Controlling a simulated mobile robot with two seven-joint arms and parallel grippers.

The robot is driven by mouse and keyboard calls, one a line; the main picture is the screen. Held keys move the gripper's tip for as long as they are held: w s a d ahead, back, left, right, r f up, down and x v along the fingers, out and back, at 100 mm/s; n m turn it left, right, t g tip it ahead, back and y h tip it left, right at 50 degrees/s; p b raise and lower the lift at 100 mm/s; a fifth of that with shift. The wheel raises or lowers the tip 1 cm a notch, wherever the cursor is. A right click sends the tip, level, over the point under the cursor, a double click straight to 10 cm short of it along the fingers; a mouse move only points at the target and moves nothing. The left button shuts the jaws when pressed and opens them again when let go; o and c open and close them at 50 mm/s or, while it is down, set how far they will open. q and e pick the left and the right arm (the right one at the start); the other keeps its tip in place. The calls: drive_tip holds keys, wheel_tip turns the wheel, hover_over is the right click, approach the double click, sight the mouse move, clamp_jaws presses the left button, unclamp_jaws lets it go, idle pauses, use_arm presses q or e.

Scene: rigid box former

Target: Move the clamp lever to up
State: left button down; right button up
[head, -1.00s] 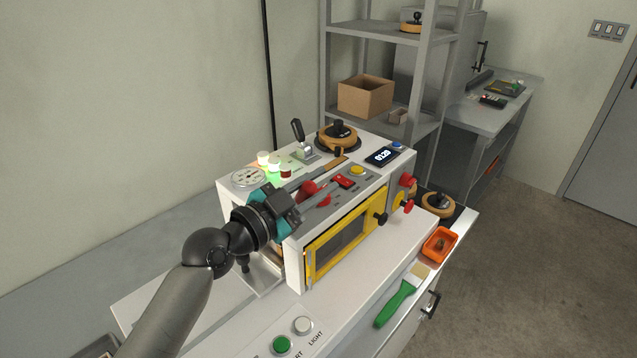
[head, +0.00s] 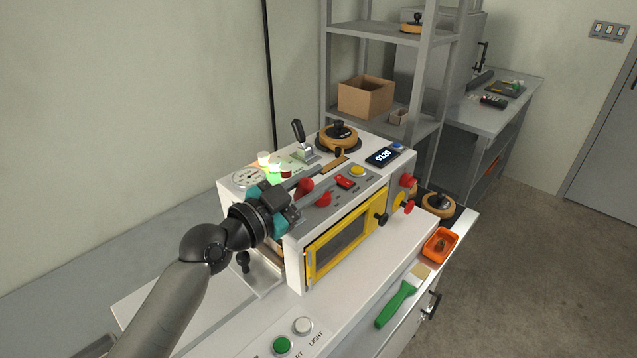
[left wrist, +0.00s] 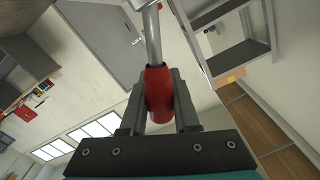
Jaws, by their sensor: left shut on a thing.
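The clamp lever has a red grip (left wrist: 158,92) on a bare metal shaft (left wrist: 152,36), seen close up in the left wrist view. My left gripper (head: 291,197) is shut on the red grip, with one finger on each side of it. In the head view the gripper is over the near left part of the white machine's top (head: 312,214) and hides much of the lever. A red rounded part (head: 304,187) shows just past the fingertips; I cannot tell if it is the held grip. My right gripper is not in view.
A black-handled lever (head: 298,131), a round wooden-rimmed part (head: 338,138), lit lamps (head: 264,159) and a red knob (head: 323,199) crowd the machine top. The yellow-framed door (head: 345,238) faces front. A green brush (head: 400,300) and orange tray (head: 439,245) lie at right.

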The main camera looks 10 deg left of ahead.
use_arm(q)
drive_tip(key=w+a+n+b, duration=0.1)
drive_tip(key=n, duration=0.1)
drive_tip(key=w+a+n+b, duration=0.1)
drive_tip(key=a+n, duration=0.1)
drive_tip(key=n, duration=0.1)
drive_tip(key=w+a+n, duration=0.1)
drive_tip(key=a+n, duration=0.1)
drive_tip(key=n, duration=0.1)
drive_tip(key=shift+w+a+r+b, duration=0.15)
drive_tip(key=shift+w+a+b, duration=0.1)
drive_tip(key=shift+w+b, duration=0.15)
drive_tip(key=shift+w+a+f+n+b, duration=0.25)
drive_tip(key=shift+a+n+b, duration=0.15)
drive_tip(key=shift+n, duration=0.45)
drive_tip(key=shift+w+a+f+n+b, duration=0.15)
drive_tip(key=shift+a+n+b, duration=0.25)
drive_tip(key=shift+n, duration=0.45)
drive_tip(key=c, duration=0.6)
unclamp_jaws()
drive_tip(key=shift+w, duration=0.1)
drive_tip(key=shift+c, duration=0.2)
